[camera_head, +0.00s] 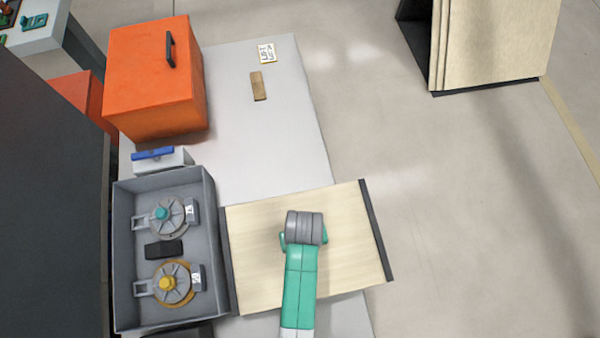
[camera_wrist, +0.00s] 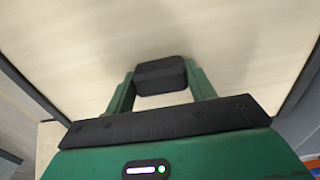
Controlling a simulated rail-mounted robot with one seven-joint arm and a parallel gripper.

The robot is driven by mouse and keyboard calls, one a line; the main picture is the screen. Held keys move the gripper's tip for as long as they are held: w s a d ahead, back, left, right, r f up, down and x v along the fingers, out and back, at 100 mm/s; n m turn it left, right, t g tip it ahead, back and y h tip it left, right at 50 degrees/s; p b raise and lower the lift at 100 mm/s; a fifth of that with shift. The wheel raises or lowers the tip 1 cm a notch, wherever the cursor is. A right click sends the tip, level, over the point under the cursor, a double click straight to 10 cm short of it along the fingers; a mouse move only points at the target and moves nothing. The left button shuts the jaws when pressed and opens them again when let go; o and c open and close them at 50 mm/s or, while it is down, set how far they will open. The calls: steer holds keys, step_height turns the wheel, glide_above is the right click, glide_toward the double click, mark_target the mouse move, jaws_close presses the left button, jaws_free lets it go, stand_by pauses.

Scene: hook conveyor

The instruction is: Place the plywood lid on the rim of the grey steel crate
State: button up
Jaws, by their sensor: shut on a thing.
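The plywood lid (camera_head: 350,215) is a pale board with dark strips along its left and right edges; it fills much of the wrist view (camera_wrist: 60,45). My gripper (camera_head: 303,240) is over its middle. In the wrist view, its green fingers (camera_wrist: 160,78) are shut on the lid's black block-shaped handle (camera_wrist: 160,73). The grey steel crate (camera_head: 119,260) stands open just left of the lid. The lid's left strip is close along the crate's right wall; I cannot tell if they touch. My arm hides part of the lid.
The crate holds two grey wheel-like parts (camera_head: 168,217) and a black block (camera_head: 164,249). An orange box (camera_head: 150,85) and a small blue-topped box (camera_head: 155,157) stand behind it. The pale table (camera_head: 270,140) is mostly clear there, with a wooden piece (camera_head: 258,86) and a label.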

step_height(320, 180, down, 7)
steer(key=shift+f+b, duration=0.15)
steer(key=shift+b, duration=0.25)
steer(key=shift+f, duration=0.1)
steer(key=o, duration=1.4)
steer(key=shift+f, duration=0.1)
steer(key=shift+o, duration=0.2)
step_height(320, 180, up, 12)
steer(key=shift+r+p, duration=0.2)
steer(key=shift+p, duration=0.6)
